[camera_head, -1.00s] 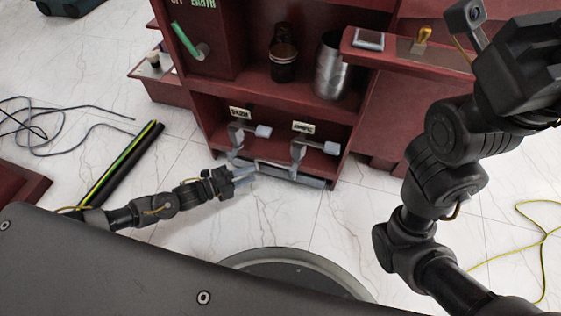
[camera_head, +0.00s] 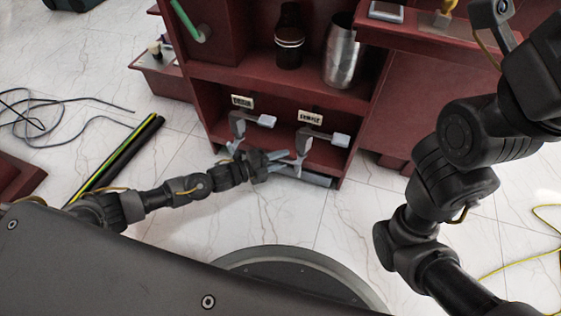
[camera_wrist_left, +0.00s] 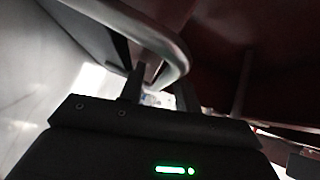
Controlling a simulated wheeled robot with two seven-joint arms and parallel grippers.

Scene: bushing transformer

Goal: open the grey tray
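The grey tray (camera_head: 312,177) lies low at the foot of the red cabinet, under two grey valve taps. My left gripper (camera_head: 284,160) reaches in from the left at the tray's left part, with its fingers apart. In the left wrist view a rounded grey bar (camera_wrist_left: 172,50) bends close across the dark fingers (camera_wrist_left: 160,88). I cannot tell whether the fingers touch it. The tray's left end is partly hidden by the gripper. My right arm stands at the right; its fingers are out of the picture.
The left tap (camera_head: 240,125) and right tap (camera_head: 305,142) hang just above the tray. A dark bottle (camera_head: 289,40) and a metal cup (camera_head: 342,58) stand on the shelf above. A black and green bar (camera_head: 125,155) lies on the floor at left.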

